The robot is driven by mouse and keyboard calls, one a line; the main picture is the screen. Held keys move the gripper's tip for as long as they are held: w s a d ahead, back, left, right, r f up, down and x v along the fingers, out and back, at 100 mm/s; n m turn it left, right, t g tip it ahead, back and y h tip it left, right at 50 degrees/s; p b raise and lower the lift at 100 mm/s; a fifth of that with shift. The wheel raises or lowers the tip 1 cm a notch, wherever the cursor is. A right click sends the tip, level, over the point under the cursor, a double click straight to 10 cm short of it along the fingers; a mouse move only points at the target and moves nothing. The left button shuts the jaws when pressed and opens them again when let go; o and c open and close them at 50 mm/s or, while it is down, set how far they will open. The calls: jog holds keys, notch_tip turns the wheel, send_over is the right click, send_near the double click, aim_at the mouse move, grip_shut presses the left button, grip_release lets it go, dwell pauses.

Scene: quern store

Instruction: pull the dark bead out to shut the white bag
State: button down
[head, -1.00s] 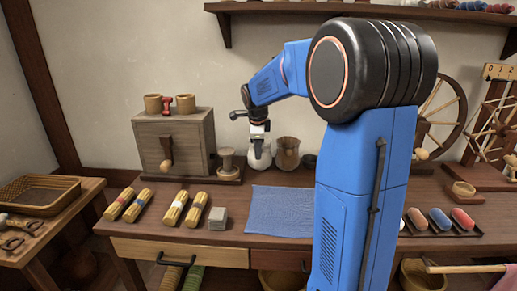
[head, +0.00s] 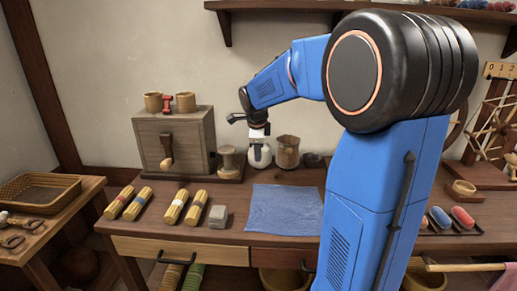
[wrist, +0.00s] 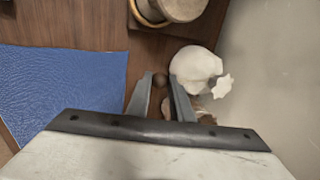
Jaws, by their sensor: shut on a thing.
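The white bag (head: 260,158) stands at the back of the bench in the head view, just under my gripper (head: 257,142). In the wrist view the bag (wrist: 194,70) lies right of the fingertips, with its ruffled mouth (wrist: 224,86) at its right side. The dark bead (wrist: 159,80) sits between the fingertips of my gripper (wrist: 161,83), which is shut on it. The bead looks apart from the bag's body. I cannot make out a cord between them. The bead is too small to see in the head view.
A brown jug (head: 288,151) stands close right of the bag. A wooden spool (head: 229,162) and a cabinet (head: 174,142) stand to its left. The blue cloth (head: 286,210) lies flat in front. The wall is close behind.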

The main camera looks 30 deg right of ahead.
jog(key=shift+s+a, duration=0.15)
jog(key=shift+s, duration=0.1)
jog(key=c, duration=1.6)
grip_release()
jog(key=shift+o, duration=0.2)
jog(key=shift+r, duration=0.1)
jog(key=v, duration=1.7)
jog(key=shift+s+a, duration=0.1)
jog(key=shift+s, duration=0.1)
